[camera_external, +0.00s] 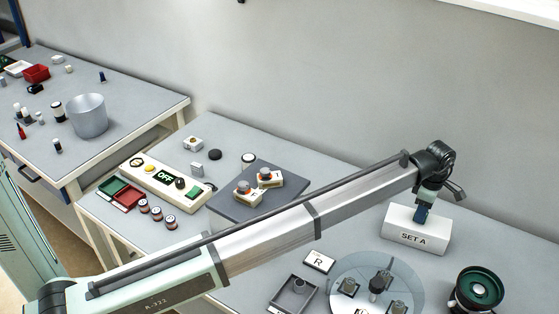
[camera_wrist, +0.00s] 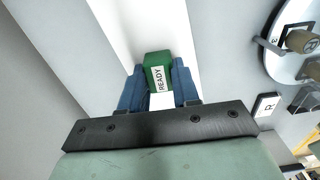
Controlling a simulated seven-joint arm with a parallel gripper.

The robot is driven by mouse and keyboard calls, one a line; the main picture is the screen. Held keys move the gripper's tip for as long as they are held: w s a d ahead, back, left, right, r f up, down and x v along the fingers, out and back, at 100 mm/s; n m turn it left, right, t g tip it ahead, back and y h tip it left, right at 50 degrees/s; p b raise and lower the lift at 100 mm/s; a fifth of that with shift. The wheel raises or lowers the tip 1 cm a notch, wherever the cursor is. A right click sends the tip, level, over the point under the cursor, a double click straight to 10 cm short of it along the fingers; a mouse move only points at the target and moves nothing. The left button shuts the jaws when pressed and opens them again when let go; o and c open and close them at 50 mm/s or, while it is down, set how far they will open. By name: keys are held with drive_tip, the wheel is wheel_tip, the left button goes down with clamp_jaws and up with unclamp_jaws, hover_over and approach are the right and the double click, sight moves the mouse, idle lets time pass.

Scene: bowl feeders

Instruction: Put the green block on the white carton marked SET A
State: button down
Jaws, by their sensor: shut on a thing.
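The white carton (camera_external: 416,236) marked SET A stands at the right of the bench; its white top (camera_wrist: 125,25) fills a band in the wrist view. The green block (camera_wrist: 157,59) with a READY label sits between the blue fingers of my gripper (camera_wrist: 160,88), which is shut on it. In the external view my gripper (camera_external: 422,214) points down at the carton's top. The block is not clear there, and I cannot tell whether it touches the carton.
A round clear disc (camera_external: 350,272) with metal fixtures is left of and in front of the carton. A dark round bowl with a green inside (camera_external: 478,288) is at the lower right. An R card (camera_external: 318,261) and a grey tray (camera_external: 293,292) lie nearby.

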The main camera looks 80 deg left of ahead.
drive_tip(key=c, duration=0.8)
unclamp_jaws()
drive_tip(key=shift+f, duration=0.1)
wheel_tip(320, 180, up, 12)
drive_tip(key=shift+a+r, duration=0.1)
drive_tip(key=shift+r, duration=0.05)
drive_tip(key=shift+w, duration=0.1)
